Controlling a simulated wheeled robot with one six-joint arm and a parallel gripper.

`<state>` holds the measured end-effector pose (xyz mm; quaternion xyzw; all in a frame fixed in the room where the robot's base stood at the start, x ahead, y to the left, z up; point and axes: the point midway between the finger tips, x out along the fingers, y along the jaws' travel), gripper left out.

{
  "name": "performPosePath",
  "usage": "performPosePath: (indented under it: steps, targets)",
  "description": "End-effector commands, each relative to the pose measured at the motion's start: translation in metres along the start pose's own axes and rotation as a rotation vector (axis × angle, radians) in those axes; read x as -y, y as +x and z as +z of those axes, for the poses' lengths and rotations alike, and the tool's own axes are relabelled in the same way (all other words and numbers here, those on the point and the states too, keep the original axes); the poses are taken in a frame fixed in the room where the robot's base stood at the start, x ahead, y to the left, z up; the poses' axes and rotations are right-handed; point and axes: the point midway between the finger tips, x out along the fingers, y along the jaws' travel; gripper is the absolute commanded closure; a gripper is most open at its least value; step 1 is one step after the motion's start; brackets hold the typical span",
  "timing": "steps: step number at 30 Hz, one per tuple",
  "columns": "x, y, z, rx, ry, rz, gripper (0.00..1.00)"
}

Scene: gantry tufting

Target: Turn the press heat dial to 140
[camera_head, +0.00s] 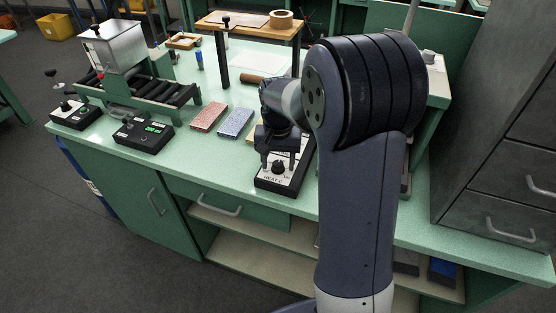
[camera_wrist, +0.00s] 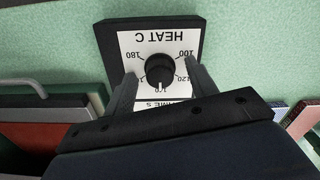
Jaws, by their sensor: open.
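The press heat dial is a round black knob (camera_wrist: 160,70) on a white panel (camera_wrist: 150,42) marked HEAT C, upside down in the wrist view. The numbers 180, 100 and 120 can be read around it. The number below the knob is partly covered, and the lower left one is mostly hidden. I cannot tell where the pointer stands. In the head view the knob (camera_head: 278,167) is on a black box on the green bench. My gripper (camera_wrist: 162,82) is open, with one finger on each side of the knob; contact is not clear. It also shows in the head view (camera_head: 279,160).
A red pad (camera_head: 208,118) and a blue pad (camera_head: 236,123) lie between. A small wooden stand (camera_head: 250,30) is behind, and grey drawers (camera_head: 510,180) are at the right.

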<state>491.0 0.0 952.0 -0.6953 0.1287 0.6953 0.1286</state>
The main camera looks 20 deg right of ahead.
Motion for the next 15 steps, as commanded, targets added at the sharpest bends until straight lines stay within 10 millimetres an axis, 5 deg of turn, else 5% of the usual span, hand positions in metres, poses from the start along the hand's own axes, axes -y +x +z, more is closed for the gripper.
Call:
performPosePath:
  steps: [8, 15]
  targets:
    - [0.000, -0.007, -0.001, -0.003, 0.000, -0.001, 0.46]
    - [0.000, -0.049, -0.001, -0.005, 0.000, -0.002, 0.46]
